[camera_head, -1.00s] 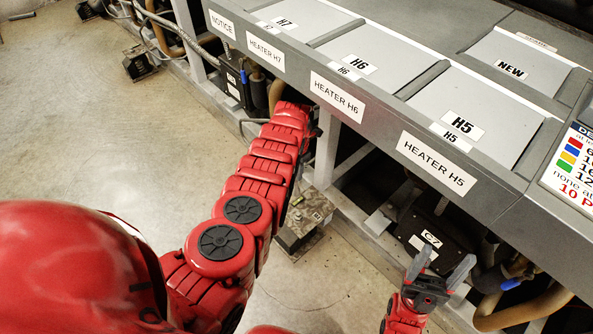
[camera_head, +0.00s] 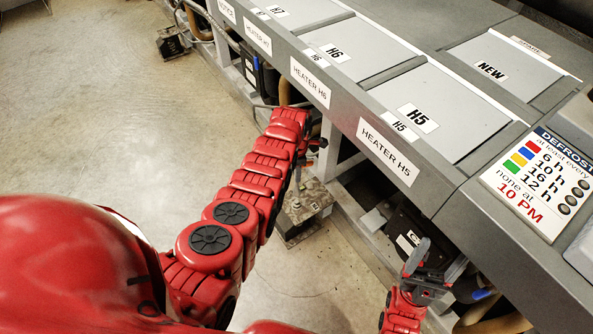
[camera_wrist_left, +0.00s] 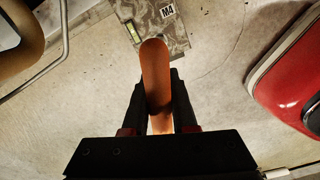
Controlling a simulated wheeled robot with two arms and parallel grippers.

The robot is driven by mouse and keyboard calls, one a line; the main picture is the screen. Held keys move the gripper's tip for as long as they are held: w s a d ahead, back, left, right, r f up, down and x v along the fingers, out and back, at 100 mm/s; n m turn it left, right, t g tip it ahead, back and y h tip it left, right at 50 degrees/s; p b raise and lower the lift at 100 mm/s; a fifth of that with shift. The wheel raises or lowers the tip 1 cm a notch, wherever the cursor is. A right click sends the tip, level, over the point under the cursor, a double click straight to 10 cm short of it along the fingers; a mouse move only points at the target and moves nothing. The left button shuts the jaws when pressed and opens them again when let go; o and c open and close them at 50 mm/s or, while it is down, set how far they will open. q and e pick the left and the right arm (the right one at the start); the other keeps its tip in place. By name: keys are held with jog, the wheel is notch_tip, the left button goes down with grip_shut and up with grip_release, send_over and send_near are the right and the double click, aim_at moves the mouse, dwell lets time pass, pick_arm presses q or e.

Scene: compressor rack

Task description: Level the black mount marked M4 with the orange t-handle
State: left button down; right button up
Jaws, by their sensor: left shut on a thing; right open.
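The mount marked M4 shows in the left wrist view (camera_wrist_left: 172,42) as a worn, mottled grey plate with a white M4 label and a yellow-green level vial (camera_wrist_left: 132,31). In the head view the mount (camera_head: 303,212) sits on the floor beside the rack frame, below my left arm's end. My left gripper (camera_wrist_left: 160,90) is shut on the orange t-handle (camera_wrist_left: 154,65), whose bar points towards the mount in the picture. I cannot tell whether the handle touches the mount. My right gripper (camera_head: 433,265) is open and empty by the rack.
The grey rack with heater labels (camera_head: 318,82) overhangs the mount's right side. A dark box (camera_head: 408,235) sits beneath it near my right gripper. A pipe and thin rod (camera_wrist_left: 50,65) show left in the wrist view. Another mount (camera_head: 172,45) stands farther back. The floor at left is clear.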

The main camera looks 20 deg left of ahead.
pick_arm(q)
jog(key=m, duration=0.3)
jog(key=shift+f, duration=0.1)
jog(key=shift+m, duration=0.6)
notch_tip(320, 180, down, 4)
jog(key=b, duration=0.4)
jog(key=shift+f, duration=0.15)
jog(key=shift+w+f+b, duration=0.2)
jog(key=shift+f+b, duration=0.05)
jog(key=shift+b, duration=0.4)
jog(key=shift+f+b, duration=1.1)
jog(key=shift+f, duration=0.15)
jog(key=c, duration=1.4)
grip_release()
grip_shut()
